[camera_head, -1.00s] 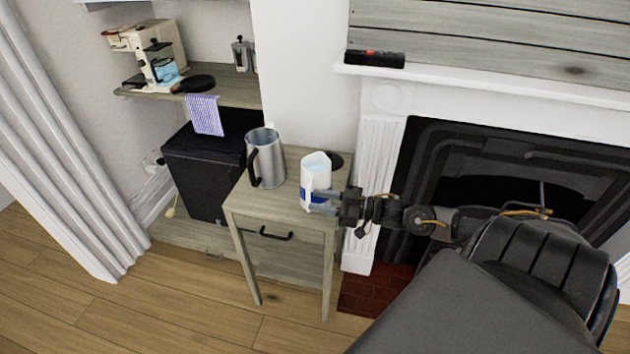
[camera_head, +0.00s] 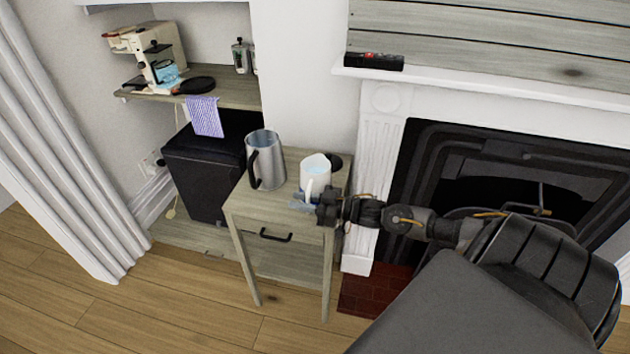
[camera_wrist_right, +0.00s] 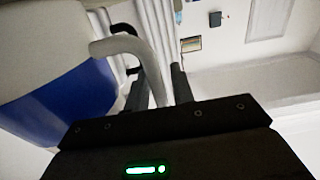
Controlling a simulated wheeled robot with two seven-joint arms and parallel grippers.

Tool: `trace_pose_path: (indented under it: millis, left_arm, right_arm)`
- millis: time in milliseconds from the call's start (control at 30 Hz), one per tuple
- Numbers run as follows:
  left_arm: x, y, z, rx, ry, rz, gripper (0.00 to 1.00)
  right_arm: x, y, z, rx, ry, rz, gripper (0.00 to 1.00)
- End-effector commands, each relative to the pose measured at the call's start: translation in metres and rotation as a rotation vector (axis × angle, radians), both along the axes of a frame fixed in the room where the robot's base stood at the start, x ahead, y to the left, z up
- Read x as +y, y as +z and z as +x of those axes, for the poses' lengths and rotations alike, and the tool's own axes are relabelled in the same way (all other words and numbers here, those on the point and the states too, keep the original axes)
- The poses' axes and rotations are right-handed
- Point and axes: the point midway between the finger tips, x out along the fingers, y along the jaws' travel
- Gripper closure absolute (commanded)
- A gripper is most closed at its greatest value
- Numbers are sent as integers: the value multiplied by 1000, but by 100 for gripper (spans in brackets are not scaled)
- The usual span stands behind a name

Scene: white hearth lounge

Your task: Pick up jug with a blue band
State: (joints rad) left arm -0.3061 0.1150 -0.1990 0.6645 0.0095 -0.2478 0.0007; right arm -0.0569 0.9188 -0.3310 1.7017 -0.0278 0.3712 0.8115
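The white jug (camera_head: 316,171) stands upright at the right of the small wooden side table (camera_head: 278,206). Its handle faces me in the head view, where its lower part is largely hidden. In the right wrist view its blue band (camera_wrist_right: 78,108) shows at the left. My right gripper (camera_head: 303,202) is at the jug's near side. I cannot tell whether the jug touches the table. My left gripper is not in view.
A grey metal jug (camera_head: 268,162) with a black handle stands left of the white jug on the same table. A dark round item (camera_head: 334,161) lies behind the white jug. The fireplace (camera_head: 490,170) is at the right. A black cabinet (camera_head: 205,170) stands at the left.

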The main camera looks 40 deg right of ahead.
Motion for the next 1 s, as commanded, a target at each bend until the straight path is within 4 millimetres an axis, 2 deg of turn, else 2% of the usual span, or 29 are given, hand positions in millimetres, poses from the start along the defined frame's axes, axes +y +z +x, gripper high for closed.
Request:
trace_pose_path:
  millis: [33, 167, 567, 1000]
  left_arm:
    - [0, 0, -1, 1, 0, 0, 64]
    - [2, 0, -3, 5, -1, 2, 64]
    - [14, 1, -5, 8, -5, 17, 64]
    - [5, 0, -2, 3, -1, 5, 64]
  right_arm:
    - [0, 0, 0, 0, 0, 0, 83]
    - [0, 0, 0, 0, 0, 0, 100]
    - [0, 0, 0, -1, 0, 1, 100]
    - [0, 0, 0, -1, 0, 1, 100]
